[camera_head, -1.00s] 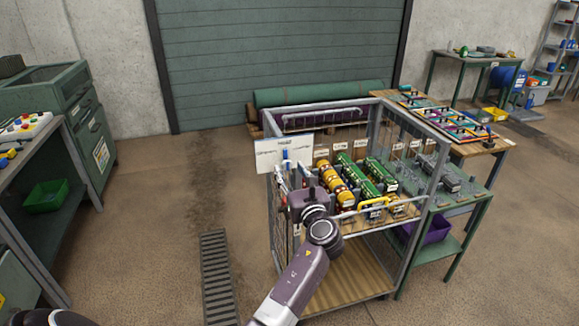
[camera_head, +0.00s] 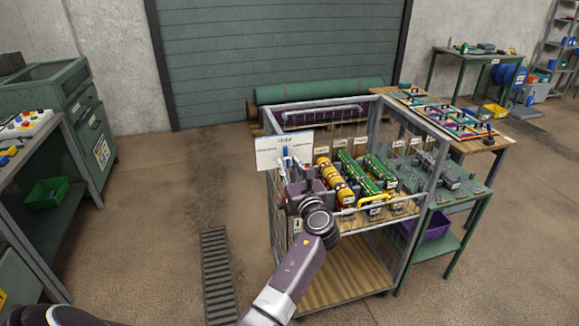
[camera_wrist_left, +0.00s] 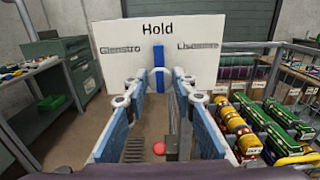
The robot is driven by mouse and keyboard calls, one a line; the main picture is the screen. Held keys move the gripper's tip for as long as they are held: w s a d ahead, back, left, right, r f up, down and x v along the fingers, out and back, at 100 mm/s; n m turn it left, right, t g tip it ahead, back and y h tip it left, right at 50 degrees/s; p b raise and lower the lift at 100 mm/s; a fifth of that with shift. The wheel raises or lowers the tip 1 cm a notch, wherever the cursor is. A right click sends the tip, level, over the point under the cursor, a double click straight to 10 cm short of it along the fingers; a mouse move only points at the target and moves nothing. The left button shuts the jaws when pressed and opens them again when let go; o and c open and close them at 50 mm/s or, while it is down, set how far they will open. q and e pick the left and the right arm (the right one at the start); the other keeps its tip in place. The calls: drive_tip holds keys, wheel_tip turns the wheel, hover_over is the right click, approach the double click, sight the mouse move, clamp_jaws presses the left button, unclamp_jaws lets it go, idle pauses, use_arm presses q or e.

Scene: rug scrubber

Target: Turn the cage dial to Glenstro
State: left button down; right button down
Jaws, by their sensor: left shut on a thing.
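The cage dial's white sign (camera_head: 270,160) stands at the near left corner of the wire cage (camera_head: 280,225). In the left wrist view the sign (camera_wrist_left: 120,70) reads "Hold" at top middle, a blurred "Glenstro" at left and a second blurred name at right. A blue pointer (camera_wrist_left: 158,54) stands upright on it, below "Hold". My left gripper (camera_wrist_left: 160,84) is at the dial, its two blue-padded fingers on either side below the pointer. It is shut on the dial, though the fingers partly hide the grip. My right gripper is out of view.
Yellow and green cylinder rows (camera_head: 335,180) lie in the cage's upper level, right of my left gripper. A green table (camera_head: 470,190) adjoins the cage on the right. A workbench (camera_head: 50,170) stands at left. The floor between them is clear, with a drain grate (camera_head: 217,275).

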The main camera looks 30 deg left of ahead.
use_arm(q)
drive_tip(key=n+b, duration=0.1)
drive_tip(key=n, duration=0.1)
drive_tip(key=n+b, duration=0.1)
drive_tip(key=n, duration=0.1)
drive_tip(key=shift+s+f+n+b, duration=0.1)
drive_tip(key=shift+f+n+b, duration=0.1)
drive_tip(key=shift+n+b, duration=1.7)
drive_tip(key=shift+n, duration=1)
drive_tip(key=c, duration=1.6)
unclamp_jaws()
drive_tip(key=shift+r, duration=0.1)
drive_tip(key=shift+s, duration=0.1)
drive_tip(key=v, duration=1.1)
drive_tip(key=shift+s+d, duration=0.3)
